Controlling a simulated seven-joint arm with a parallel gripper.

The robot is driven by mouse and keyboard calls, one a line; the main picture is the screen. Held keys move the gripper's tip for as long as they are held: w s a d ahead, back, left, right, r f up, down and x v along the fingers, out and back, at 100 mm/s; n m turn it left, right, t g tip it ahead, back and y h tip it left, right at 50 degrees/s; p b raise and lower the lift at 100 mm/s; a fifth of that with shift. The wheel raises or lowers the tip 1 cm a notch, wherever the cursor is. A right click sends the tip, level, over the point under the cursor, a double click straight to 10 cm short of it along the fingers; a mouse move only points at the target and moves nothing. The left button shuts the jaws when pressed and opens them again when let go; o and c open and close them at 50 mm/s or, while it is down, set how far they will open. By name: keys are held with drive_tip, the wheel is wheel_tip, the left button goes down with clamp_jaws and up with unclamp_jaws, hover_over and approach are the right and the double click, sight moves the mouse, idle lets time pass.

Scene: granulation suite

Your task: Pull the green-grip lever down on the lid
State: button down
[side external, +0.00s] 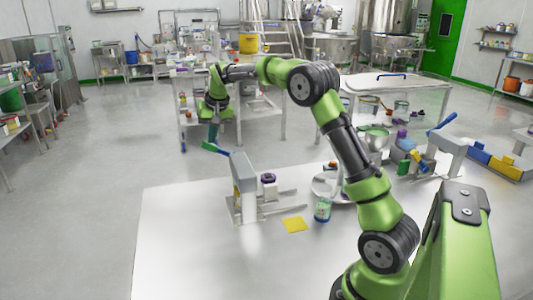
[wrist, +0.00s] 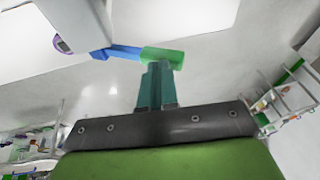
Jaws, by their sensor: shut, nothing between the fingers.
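The green-grip lever (side external: 215,148) sticks out to the left from the top of a grey upright stand (side external: 243,180) on the white table. In the wrist view its green grip (wrist: 168,56) sits at the end of a blue bar (wrist: 122,53), which runs left to the pale stand body (wrist: 75,20). My gripper (side external: 213,139) is above the grip, pointing down. In the wrist view my gripper (wrist: 158,66) has its teal fingers closed together, empty, with tips right at the grip. I cannot tell whether they touch it.
A purple-topped jar (side external: 268,180) stands by the stand. A second device with a blue handle (side external: 441,122) is farther right. The floor left of the table is clear.

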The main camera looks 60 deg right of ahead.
drive_tip(key=shift+w+a+f+g+h, duration=0.35)
drive_tip(key=shift+w+f+g+h, duration=0.1)
drive_tip(key=shift+f, duration=0.1)
drive_tip(key=shift+w+a+f+g+h, duration=0.3)
drive_tip(key=shift+a+f+g+h, duration=0.05)
drive_tip(key=shift+f+g, duration=0.15)
drive_tip(key=shift+w+a+f+n+g+h, duration=0.15)
drive_tip(key=shift+w+a+f+g+h, duration=0.1)
drive_tip(key=shift+f+g, duration=0.1)
drive_tip(key=shift+w+a+f+n+g+h, duration=0.1)
drive_tip(key=shift+f+n+g+h, duration=0.05)
drive_tip(key=shift+f+g+h, duration=0.15)
drive_tip(key=shift+w+a+f+g+h, duration=0.2)
drive_tip(key=shift+f+g+h, duration=0.1)
drive_tip(key=shift+f, duration=0.3)
drive_tip(key=shift+w+a+f+g+h, duration=0.15)
drive_tip(key=shift+f+g+h, duration=0.15)
drive_tip(key=shift+f, duration=0.35)
drive_tip(key=shift+w+a+f+g+h, duration=0.1)
drive_tip(key=shift+a+f+g+h, duration=0.1)
drive_tip(key=shift+f+h, duration=0.3)
drive_tip(key=shift+f, duration=0.1)
approach(203, 146)
drive_tip(key=shift+w+d+f, duration=0.1)
drive_tip(key=shift+d+f, duration=0.05)
drive_tip(key=shift+f, duration=0.35)
drive_tip(key=shift+w+d+f, duration=0.1)
drive_tip(key=shift+d+f, duration=0.1)
drive_tip(key=shift+f, duration=0.3)
